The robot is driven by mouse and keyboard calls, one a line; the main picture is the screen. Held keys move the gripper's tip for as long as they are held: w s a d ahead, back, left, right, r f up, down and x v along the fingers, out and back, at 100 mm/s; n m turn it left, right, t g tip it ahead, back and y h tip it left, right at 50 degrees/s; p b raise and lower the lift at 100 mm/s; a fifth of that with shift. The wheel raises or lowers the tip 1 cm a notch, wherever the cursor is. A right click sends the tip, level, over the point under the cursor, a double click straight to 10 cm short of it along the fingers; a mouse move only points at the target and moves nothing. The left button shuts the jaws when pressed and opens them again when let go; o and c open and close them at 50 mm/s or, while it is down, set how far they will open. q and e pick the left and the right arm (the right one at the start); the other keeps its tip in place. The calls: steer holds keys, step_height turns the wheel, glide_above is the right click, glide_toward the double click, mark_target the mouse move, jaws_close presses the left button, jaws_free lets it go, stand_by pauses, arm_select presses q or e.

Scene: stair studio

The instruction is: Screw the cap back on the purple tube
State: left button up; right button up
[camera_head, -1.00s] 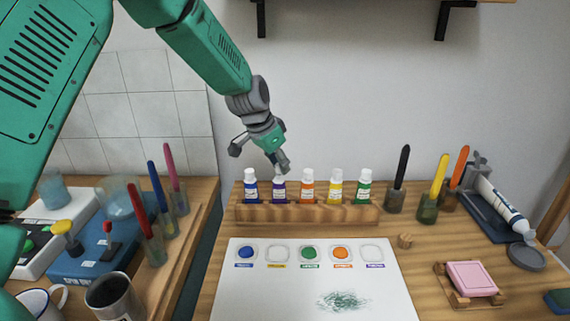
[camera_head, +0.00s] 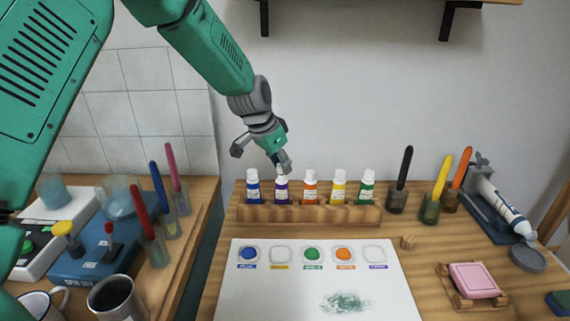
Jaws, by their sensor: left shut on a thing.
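The purple tube (camera_head: 282,191) stands upright in the wooden rack (camera_head: 310,215), second from the left. A small white cap (camera_head: 281,172) shows at its top, partly hidden by my gripper. My left gripper (camera_head: 283,166) comes down from the upper left and is shut on the cap at the tube's top. I cannot tell whether the cap is threaded on. My right gripper is not in view.
Blue (camera_head: 253,187), orange (camera_head: 311,187), yellow (camera_head: 339,187) and green (camera_head: 367,187) capped tubes stand in the same rack. A white palette sheet (camera_head: 240,295) lies in front. Brush jars (camera_head: 397,200) stand right of the rack. A pink block (camera_head: 473,279) lies at the right.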

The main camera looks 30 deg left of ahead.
arm_select(q)
steer(key=shift+a, duration=0.2)
steer(key=shift+d+r, duration=0.1)
steer(key=shift+d, duration=0.4)
steer(key=shift+a+f, duration=0.2)
steer(key=shift+a, duration=0.25)
steer(key=shift+d+r, duration=0.1)
steer(key=shift+d, duration=0.35)
steer(key=shift+a+f, duration=0.2)
steer(key=shift+a, duration=0.25)
steer(key=shift+a+f, duration=0.2)
steer(key=shift+a, duration=0.25)
steer(key=shift+d, duration=0.25)
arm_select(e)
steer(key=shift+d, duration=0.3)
arm_select(q)
steer(key=shift+a, duration=0.15)
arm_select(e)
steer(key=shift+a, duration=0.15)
